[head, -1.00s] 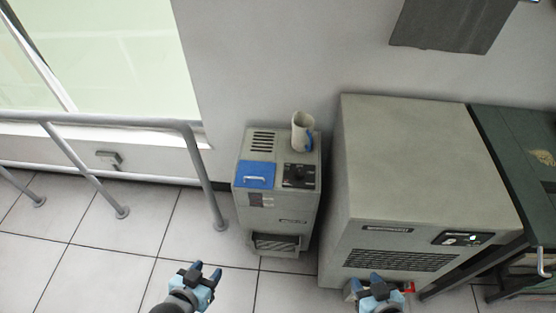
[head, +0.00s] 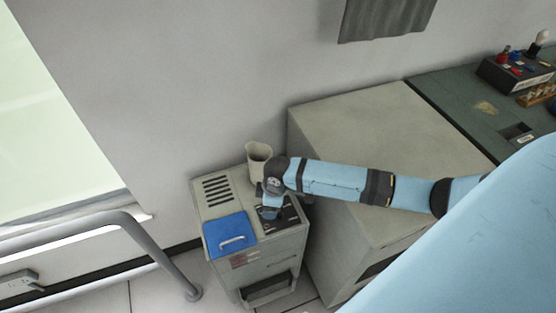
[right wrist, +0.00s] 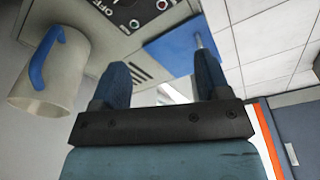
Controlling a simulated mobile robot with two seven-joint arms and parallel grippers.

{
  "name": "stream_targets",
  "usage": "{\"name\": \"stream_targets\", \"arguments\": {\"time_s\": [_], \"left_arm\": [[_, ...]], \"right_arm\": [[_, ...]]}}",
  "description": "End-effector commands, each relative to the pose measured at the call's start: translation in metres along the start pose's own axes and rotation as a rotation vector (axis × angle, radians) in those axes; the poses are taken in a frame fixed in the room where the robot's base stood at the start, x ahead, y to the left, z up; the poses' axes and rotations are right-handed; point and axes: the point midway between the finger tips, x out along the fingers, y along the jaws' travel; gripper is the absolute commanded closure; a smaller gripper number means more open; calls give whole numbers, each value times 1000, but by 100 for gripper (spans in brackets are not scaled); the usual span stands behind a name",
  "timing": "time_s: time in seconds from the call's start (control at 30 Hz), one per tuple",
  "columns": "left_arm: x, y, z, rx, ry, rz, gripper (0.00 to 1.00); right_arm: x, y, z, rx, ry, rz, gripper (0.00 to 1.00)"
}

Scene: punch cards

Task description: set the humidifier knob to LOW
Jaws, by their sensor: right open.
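The humidifier (head: 258,262) is a grey cabinet with a vent, a blue flap and a dark control panel (head: 290,212) on its top. My right gripper (head: 270,210) is over the panel and covers part of it in the head view. In the right wrist view the right gripper (right wrist: 161,66) is open with nothing between its fingers. The panel, with the marking OFF, shows at the top edge of that view (right wrist: 125,12), beyond the fingertips. The knob's setting cannot be read. My left gripper is out of view.
A pale jug (head: 258,158) with a blue handle (right wrist: 47,58) stands beside the panel at the back. The blue flap (head: 231,234) with its handle is to the left. A larger grey cabinet (head: 360,120) stands close on the right. A metal railing (head: 75,228) is at left.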

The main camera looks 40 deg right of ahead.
Motion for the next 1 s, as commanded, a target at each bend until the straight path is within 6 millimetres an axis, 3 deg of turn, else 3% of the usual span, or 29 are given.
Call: {"name": "stream_targets", "arguments": {"time_s": [0.03, 0.1, 0.33, 0.8, 1.0], "left_arm": [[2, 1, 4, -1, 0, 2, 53], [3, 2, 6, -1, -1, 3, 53], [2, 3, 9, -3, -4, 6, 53], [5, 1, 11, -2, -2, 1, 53], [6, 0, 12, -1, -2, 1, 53]], "right_arm": [[-3, 17, 7, -11, -48, 2, 30], [-9, 30, 15, -20, -101, -6, 30], [-7, 43, 25, -28, -160, -19, 30], [85, 41, 39, -27, -158, -18, 30], [111, 41, 42, -29, -156, -17, 30]]}}
